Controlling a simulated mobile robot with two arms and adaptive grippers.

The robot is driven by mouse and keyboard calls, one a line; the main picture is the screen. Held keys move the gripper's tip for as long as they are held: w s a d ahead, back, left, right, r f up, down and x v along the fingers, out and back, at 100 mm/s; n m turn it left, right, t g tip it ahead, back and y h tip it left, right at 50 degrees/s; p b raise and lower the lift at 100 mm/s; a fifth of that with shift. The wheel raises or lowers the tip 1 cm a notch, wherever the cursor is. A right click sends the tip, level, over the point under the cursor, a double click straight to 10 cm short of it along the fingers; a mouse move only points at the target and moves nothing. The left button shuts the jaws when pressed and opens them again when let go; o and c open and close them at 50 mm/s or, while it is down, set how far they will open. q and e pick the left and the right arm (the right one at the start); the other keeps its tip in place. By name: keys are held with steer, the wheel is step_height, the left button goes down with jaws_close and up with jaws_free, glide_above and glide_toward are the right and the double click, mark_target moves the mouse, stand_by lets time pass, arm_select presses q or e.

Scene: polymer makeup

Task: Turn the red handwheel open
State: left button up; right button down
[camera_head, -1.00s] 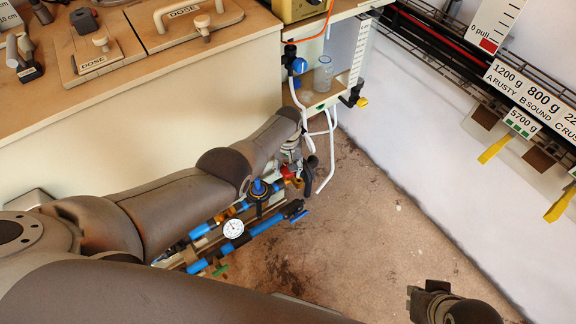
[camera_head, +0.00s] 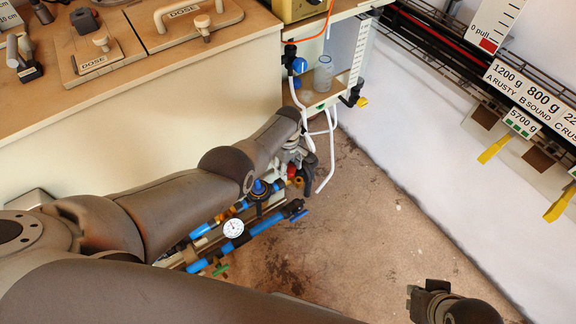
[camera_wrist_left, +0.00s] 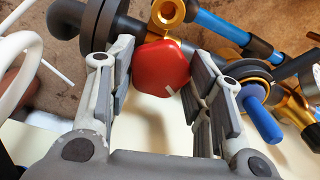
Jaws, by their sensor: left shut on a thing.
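The red handwheel (camera_wrist_left: 162,70) sits between the two fingers of my left gripper (camera_wrist_left: 160,58) in the left wrist view. The fingers are shut on it, one on each side, and a pale mark shows on its lower rim. In the head view my left gripper (camera_head: 294,164) is at the far end of the pipework, and only a little of the handwheel (camera_head: 291,171) shows. My right gripper (camera_head: 428,301) is partly in view at the lower right; its fingers are not clear.
Blue pipes (camera_head: 240,240) with a white gauge (camera_head: 233,229) and a blue-handled valve (camera_head: 259,188) run beside my left arm. White hoses (camera_head: 328,160) hang close to the left gripper. The floor (camera_head: 350,240) to the right is clear.

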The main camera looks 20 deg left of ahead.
arm_select(q)
steer(key=shift+n, duration=0.5)
steer(key=o, duration=1)
steer(key=shift+r, duration=0.1)
steer(key=shift+w+r, duration=0.1)
steer(key=shift+r, duration=0.5)
step_height(320, 180, up, 11)
steer(key=shift+f, duration=0.15)
